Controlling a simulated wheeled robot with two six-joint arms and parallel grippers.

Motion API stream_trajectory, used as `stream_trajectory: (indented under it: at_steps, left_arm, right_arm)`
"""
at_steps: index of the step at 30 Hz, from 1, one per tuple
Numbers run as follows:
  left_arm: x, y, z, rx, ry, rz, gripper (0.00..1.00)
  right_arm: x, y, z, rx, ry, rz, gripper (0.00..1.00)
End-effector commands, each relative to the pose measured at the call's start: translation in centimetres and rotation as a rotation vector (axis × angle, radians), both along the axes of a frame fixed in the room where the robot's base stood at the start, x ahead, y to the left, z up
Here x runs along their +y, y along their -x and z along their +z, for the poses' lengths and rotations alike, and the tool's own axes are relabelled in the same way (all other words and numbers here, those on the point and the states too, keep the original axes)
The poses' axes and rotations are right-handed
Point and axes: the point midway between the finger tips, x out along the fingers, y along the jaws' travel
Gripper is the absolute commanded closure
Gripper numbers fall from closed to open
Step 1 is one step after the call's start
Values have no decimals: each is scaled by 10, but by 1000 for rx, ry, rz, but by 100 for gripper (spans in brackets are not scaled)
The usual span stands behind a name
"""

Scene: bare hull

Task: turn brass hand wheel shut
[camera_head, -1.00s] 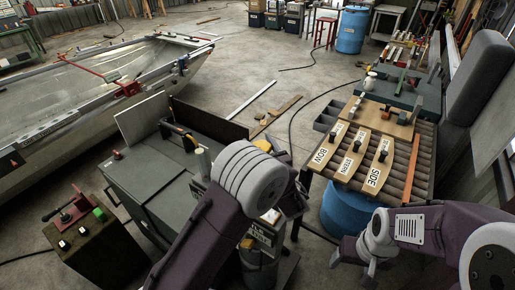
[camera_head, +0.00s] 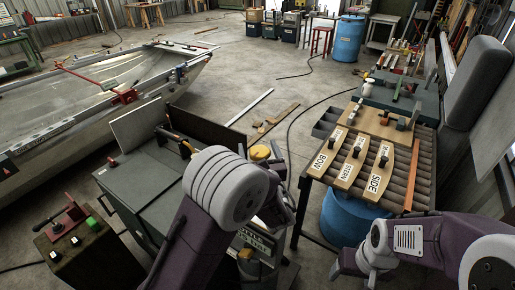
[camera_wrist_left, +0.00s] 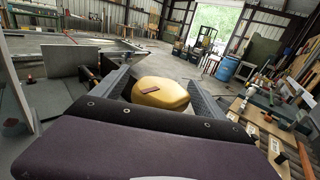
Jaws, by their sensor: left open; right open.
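A rounded, brass-yellow thing, which looks like the hand wheel (camera_wrist_left: 160,92), shows large in the left wrist view with a small reddish-brown mark on top. In the head view the wheel (camera_head: 260,153) shows just beyond my left wrist, partly hidden. My left gripper (camera_head: 283,188) is open beside it. In the left wrist view the fingers of my left gripper (camera_wrist_left: 158,80) stand on either side of the wheel; I cannot tell whether they touch it. My right gripper (camera_head: 352,264) is open and empty at the lower right, low beside the bench.
A grey-green cabinet (camera_head: 135,195) stands left of my left arm. A slatted bench (camera_head: 425,170) with labelled wooden boards (camera_head: 350,165) is to the right, above a blue drum (camera_head: 350,215). A boat hull (camera_head: 90,95) lies at left. The floor behind is mostly open.

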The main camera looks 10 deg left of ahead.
Motion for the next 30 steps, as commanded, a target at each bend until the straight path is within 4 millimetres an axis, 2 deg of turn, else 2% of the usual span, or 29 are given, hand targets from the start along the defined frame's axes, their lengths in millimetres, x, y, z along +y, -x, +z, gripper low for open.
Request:
stream_trajectory:
  at_steps: [6, 12, 30]
  left_arm:
    - [-19, 43, -4, 0, 0, -7, 17]
    - [-29, 71, -3, 2, 1, -3, 17]
    - [-30, 75, -2, 3, 0, 0, 17]
  right_arm:
    - [0, 0, -16, 0, 0, 0, 26]
    - [0, 0, -21, 0, 0, 0, 26]
    - [0, 0, -20, 0, 0, 0, 26]
